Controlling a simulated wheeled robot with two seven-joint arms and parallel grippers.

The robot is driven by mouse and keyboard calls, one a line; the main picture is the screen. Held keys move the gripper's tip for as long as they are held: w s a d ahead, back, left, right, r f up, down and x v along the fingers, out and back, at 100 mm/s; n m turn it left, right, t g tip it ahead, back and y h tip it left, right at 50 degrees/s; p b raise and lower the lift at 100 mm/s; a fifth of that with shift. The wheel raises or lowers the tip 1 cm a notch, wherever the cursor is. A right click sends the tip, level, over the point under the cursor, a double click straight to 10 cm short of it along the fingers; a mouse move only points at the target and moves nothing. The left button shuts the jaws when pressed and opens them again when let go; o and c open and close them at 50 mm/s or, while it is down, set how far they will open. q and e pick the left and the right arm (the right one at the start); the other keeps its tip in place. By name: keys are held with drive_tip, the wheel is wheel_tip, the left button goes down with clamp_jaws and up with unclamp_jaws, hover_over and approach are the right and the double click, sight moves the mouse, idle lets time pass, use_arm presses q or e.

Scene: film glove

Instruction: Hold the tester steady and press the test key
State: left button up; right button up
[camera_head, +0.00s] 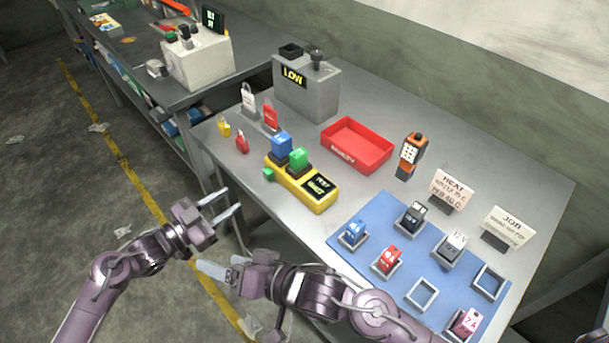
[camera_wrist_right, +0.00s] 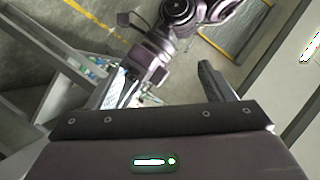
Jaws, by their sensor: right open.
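The yellow tester (camera_head: 300,185) lies on the grey bench with a dark display at its right end. A blue block (camera_head: 282,145) and a green block (camera_head: 298,158) stand in it. A small green key (camera_head: 268,174) sticks out at its left end. My left gripper (camera_head: 229,202) is open and empty, off the bench's near edge, left of the tester and apart from it. My right gripper (camera_head: 222,266) is open and empty, lower and nearer, also off the bench. In the right wrist view its two fingers (camera_wrist_right: 160,84) stand apart with nothing between them.
A blue mat (camera_head: 375,220) with several small coloured blocks in holders covers the bench's near right. A red tray (camera_head: 357,146), a grey box reading LOW (camera_head: 306,92), an orange handheld device (camera_head: 410,156) and two cards stand behind. Red and yellow padlocks sit left of the tester.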

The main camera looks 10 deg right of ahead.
drive_tip(key=w+d+r+n+t+y, duration=0.2)
drive_tip(key=w+d+r+n, duration=0.35)
drive_tip(key=d+r, duration=0.25)
drive_tip(key=w+d+r+n+t+y, duration=0.2)
drive_tip(key=w+d+r+n, duration=0.2)
drive_tip(key=d+r+n, duration=0.4)
drive_tip(key=w+d+f+m+h, duration=0.2)
drive_tip(key=w+d+f+h, duration=0.15)
drive_tip(key=w+d, duration=0.2)
drive_tip(key=m+g+h, duration=0.1)
drive_tip(key=m+h, duration=0.1)
drive_tip(key=m, duration=0.1)
approach(303, 168)
drive_tip(key=shift+w+a+r, duration=0.25)
drive_tip(key=shift+w+r, duration=0.05)
drive_tip(key=shift+r, duration=0.15)
drive_tip(key=shift+w+a+r, duration=0.25)
drive_tip(key=shift+r, duration=0.15)
drive_tip(key=shift+s+f+g+h, duration=0.1)
drive_tip(key=shift+f+g+h, duration=0.15)
drive_tip(key=shift+f+g, duration=0.1)
drive_tip(key=shift+a+f, duration=0.15)
drive_tip(key=shift+f, duration=0.1)
drive_tip(key=shift+x, duration=3.65)
